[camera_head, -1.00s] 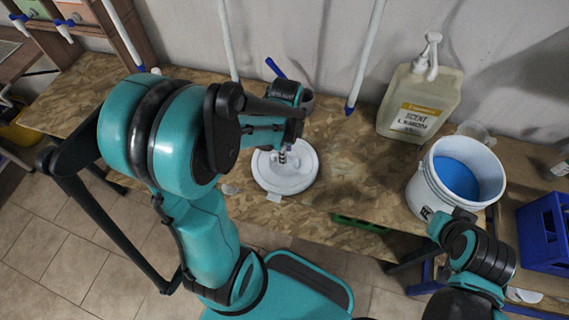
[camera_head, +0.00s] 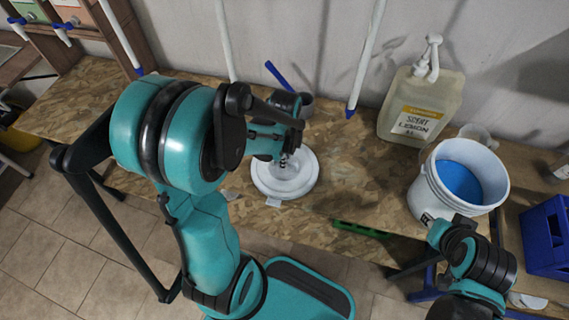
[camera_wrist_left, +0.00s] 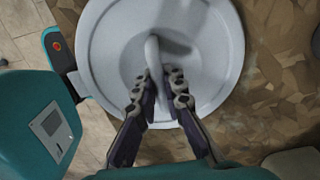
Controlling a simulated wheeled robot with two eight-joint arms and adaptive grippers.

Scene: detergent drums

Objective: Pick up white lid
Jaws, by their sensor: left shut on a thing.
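The white lid (camera_head: 285,187) is a round disc over the wooden workbench near its front edge. In the left wrist view the lid (camera_wrist_left: 222,45) fills the upper middle, with a raised handle (camera_wrist_left: 153,50) at its centre. My left gripper (camera_head: 284,160) is over the lid's middle from above. In the wrist view its fingers (camera_wrist_left: 162,80) are shut on the handle. I cannot tell whether the lid is clear of the bench. My right arm (camera_head: 470,255) shows at the lower right, but its gripper's fingers cannot be made out.
A white bucket (camera_head: 428,190) with blue contents stands on the right of the workbench (camera_head: 345,180). A pump bottle (camera_head: 420,105) stands behind it. A blue crate (camera_head: 545,240) is at far right.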

